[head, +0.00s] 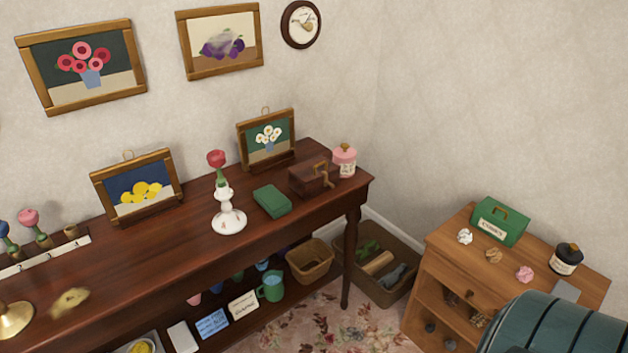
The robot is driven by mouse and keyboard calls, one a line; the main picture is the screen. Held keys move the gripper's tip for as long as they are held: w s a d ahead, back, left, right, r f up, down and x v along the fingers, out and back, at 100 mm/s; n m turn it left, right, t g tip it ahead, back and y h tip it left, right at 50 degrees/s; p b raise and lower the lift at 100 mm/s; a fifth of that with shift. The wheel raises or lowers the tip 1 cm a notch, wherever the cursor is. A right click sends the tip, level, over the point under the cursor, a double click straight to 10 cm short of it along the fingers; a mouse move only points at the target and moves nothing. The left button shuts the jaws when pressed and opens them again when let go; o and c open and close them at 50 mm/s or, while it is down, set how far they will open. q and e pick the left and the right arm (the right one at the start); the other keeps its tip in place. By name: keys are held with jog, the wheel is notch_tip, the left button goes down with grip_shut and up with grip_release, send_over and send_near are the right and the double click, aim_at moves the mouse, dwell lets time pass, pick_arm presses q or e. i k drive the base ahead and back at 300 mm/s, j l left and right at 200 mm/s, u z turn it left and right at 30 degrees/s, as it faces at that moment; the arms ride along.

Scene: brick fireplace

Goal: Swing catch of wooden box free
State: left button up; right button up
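The small dark brown wooden box (307,180) stands at the right end of the long dark table (165,237), between a green box and a pink jar. A brass-coloured catch (326,176) shows on its right side, with a bent arm that reaches down. The box's lid looks closed. Whether the catch is engaged is too small to tell. Neither of my grippers is in view.
A green box (272,201) and a white stand with a red-topped item (228,212) are left of the wooden box. A pink jar (344,162) is close on its right. A framed flower picture (266,139) stands behind. A teal ribbed object (550,325) fills the lower right.

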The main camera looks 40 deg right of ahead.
aim_at(326, 183)
jog(key=z, duration=1.3)
